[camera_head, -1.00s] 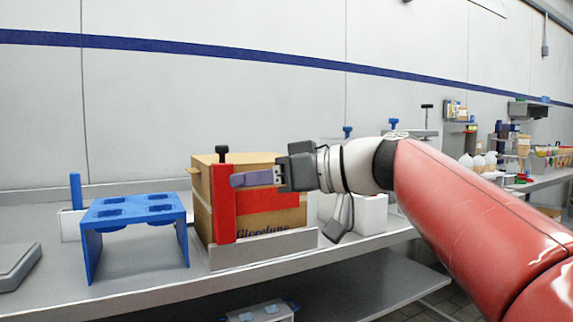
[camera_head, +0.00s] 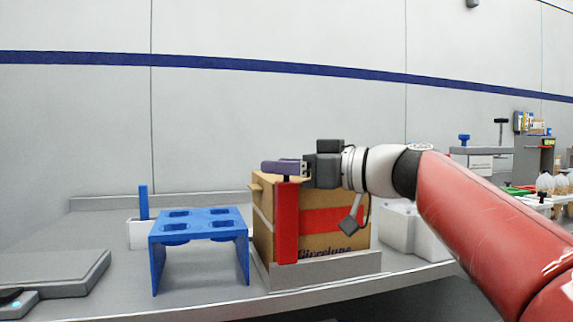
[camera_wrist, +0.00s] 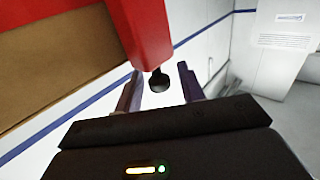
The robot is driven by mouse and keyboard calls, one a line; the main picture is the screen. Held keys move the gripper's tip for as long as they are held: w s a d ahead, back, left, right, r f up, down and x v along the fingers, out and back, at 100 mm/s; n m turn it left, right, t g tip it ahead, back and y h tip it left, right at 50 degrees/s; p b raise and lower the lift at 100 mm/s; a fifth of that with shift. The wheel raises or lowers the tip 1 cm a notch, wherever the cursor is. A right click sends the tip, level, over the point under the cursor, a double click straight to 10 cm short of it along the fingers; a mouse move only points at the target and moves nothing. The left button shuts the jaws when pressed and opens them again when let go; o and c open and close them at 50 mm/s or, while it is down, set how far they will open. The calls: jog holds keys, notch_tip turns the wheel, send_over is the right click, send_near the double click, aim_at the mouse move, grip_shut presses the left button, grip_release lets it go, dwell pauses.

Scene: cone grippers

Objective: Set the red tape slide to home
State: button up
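The red tape slide's upright bar (camera_head: 287,225) stands at the left part of the front of a brown cardboard box (camera_head: 345,238). A red band (camera_head: 333,219) runs across the box front to its right. My gripper (camera_head: 268,166) is level with the bar's top, its purple fingers pointing left and hiding the knob in the head view. In the wrist view, the red bar (camera_wrist: 142,30) ends in a black knob (camera_wrist: 159,81) that shows between the two spread fingers of my gripper (camera_wrist: 157,88). Gaps show on both sides of it; I cannot tell its exact depth between the fingers.
A blue stand (camera_head: 200,217) with round recesses is left of the box. A grey flat-topped device (camera_head: 60,275) lies at far left. A white container (camera_head: 415,228) stands right of the box. A wall is behind the bench; bare bench top lies between the device and stand.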

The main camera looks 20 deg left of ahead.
grip_shut()
jog(key=w+d, duration=0.8)
jog(key=d, duration=0.6)
jog(key=shift+w, duration=0.3)
grip_release()
jog(key=shift+d, duration=0.1)
